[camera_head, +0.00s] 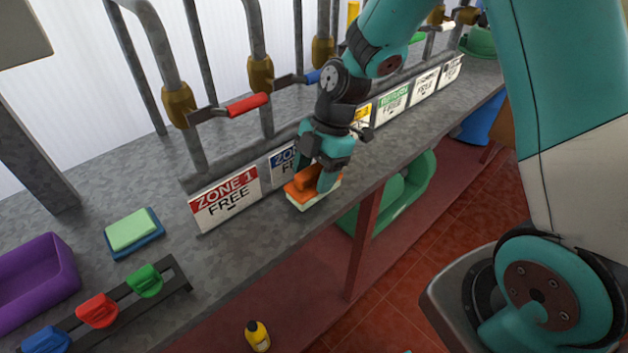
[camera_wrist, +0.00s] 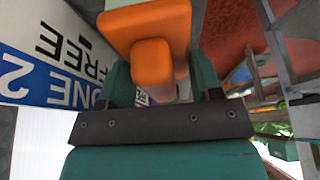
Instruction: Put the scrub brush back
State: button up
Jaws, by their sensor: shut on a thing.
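The scrub brush has an orange back and handle (camera_head: 303,187) over a pale base. It is at the front edge of the grey worktop, in front of the blue-lettered zone 2 sign (camera_head: 282,164). My gripper (camera_head: 318,170) points down and is shut on the orange handle. The brush also shows in the wrist view (camera_wrist: 152,60), its handle between the two teal fingers (camera_wrist: 160,85). I cannot tell whether the brush touches the worktop. Part of the zone 2 sign is hidden behind my gripper.
The zone 1 sign (camera_head: 226,198) stands left of the brush, with a red-handled valve (camera_head: 246,105) above. A yellow bottle (camera_head: 257,336) is below.

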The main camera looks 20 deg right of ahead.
jog(key=shift+f, duration=1.3)
jog(key=o, duration=0.8)
jog(key=shift+o, duration=0.2)
jog(key=v, duration=0.8)
jog(key=b+v, duration=0.1)
jog(key=v, duration=0.3)
jog(key=shift+s+a+r, duration=0.15)
jog(key=shift+a+r, duration=0.1)
jog(key=s+a+r+m, duration=0.3)
jog(key=s+a+m, duration=0.1)
jog(key=s+m, duration=0.3)
jog(key=s+a+r+m+t, duration=0.1)
jog(key=s+a+r+m, duration=0.3)
jog(key=s+m, duration=0.3)
jog(key=s, duration=0.5)
jog(key=shift+s+a+r+m, duration=0.2)
jog(key=shift+s+a+m, duration=0.05)
jog(key=shift+s+m, duration=0.05)
